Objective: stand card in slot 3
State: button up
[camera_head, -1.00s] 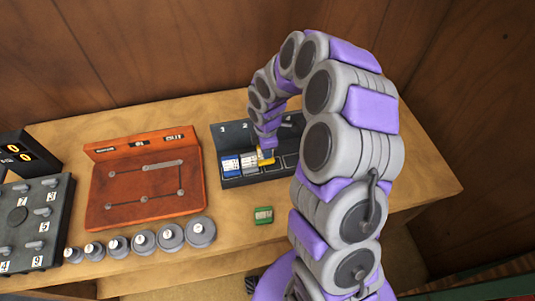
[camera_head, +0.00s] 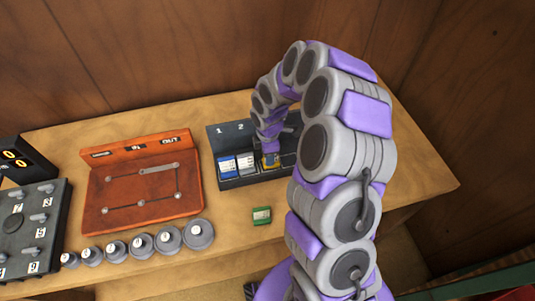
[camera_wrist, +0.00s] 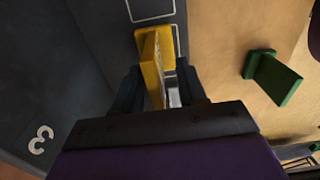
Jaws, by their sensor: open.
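The dark card rack (camera_head: 235,128) stands at the back of the table, with 1 and 2 legible on it in the head view. A blue card (camera_head: 227,166) and a white card (camera_head: 246,163) stand in its first two slots. The yellow card (camera_head: 270,160) is to their right, at the third position. In the wrist view the yellow card (camera_wrist: 153,68) is between my open fingers, and a 3 shows on the rack at left. My gripper (camera_wrist: 158,92) is around the card; its lower edge is hidden.
A red-brown panel (camera_head: 140,185) with IN and OUT labels stands left of the rack. Several round weights (camera_head: 142,244) line the table front. A dark numbered panel (camera_head: 30,225) is at far left. Table around the green card is clear.

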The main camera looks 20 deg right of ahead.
jog(key=shift+d+r, duration=0.2)
jog(key=shift+r, duration=0.2)
notch_tip(320, 180, up, 11)
jog(key=shift+a+f+p, duration=0.1)
jog(key=shift+p, duration=0.75)
jog(key=shift+s+r, duration=0.15)
jog(key=shift+r, duration=0.15)
jog(key=s+r+m, duration=0.7)
jog(key=s+r, duration=0.3)
jog(key=s, duration=0.5)
jog(key=s+r+m+g, duration=0.1)
jog(key=s+r+m, duration=0.1)
jog(key=s+m, duration=0.9)
jog(key=s, duration=0.8)
jog(key=shift+d+g, duration=0.2)
jog(key=shift+g, duration=0.2)
